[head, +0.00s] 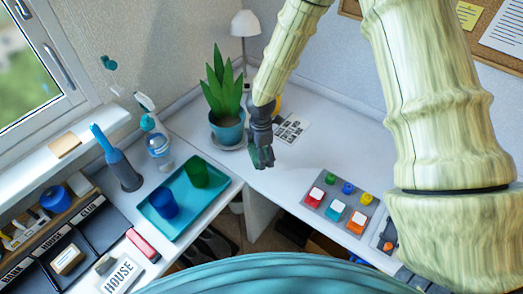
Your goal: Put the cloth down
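My gripper (262,152) hangs over the white desk, just right of a potted plant, pointing down. Its fingertips are small and dark, with a greyish-green patch at them. I cannot tell whether that patch is cloth or part of the fingers, nor whether the fingers are open or shut. No cloth shows clearly anywhere else. A small flat tan piece (65,145) lies on the window sill at the left; its material is unclear.
The plant (226,125) and a white lamp (245,25) stand near my gripper. A printed card (292,128) lies right of it. A teal tray (162,228) holds blue and green cups. A button panel (342,206) is at right. Bare desk (325,140) lies between.

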